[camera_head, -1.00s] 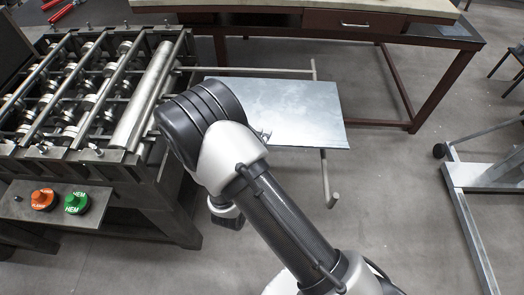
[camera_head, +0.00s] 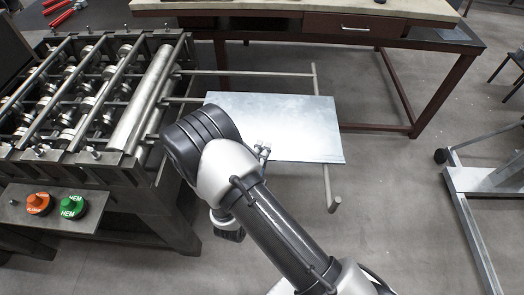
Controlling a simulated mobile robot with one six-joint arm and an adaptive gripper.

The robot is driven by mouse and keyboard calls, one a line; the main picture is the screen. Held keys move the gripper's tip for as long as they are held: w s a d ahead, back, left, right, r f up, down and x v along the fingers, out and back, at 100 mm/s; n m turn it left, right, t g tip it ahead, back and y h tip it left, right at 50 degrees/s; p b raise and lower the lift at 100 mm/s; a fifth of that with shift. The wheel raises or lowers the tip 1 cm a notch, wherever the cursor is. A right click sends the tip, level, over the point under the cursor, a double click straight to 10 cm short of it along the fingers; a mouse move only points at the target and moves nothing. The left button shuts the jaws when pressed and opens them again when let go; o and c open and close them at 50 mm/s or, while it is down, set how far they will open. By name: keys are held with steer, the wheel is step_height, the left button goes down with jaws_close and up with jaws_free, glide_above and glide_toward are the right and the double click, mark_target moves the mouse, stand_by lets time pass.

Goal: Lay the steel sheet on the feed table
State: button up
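The steel sheet (camera_head: 285,118) is a flat, shiny grey rectangle, roughly level, over the feed table (camera_head: 326,182), an open frame of thin metal bars on the right side of the roll-forming machine. My gripper (camera_head: 262,150) is at the sheet's near edge, mostly hidden behind my arm. The small visible part meets the sheet, and the sheet has moved together with it, so it is shut on the sheet. The sheet's near left corner is hidden by my arm. I cannot tell whether the sheet touches the bars or hangs just above them.
The roll-forming machine (camera_head: 112,172) stands at left, with an orange button (camera_head: 39,203) and a green HEM button (camera_head: 73,206) on its front panel. A workbench (camera_head: 300,22) with a drawer is behind. A grey metal stand (camera_head: 470,181) is at right. Floor between is clear.

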steer(key=shift+o, duration=0.7)
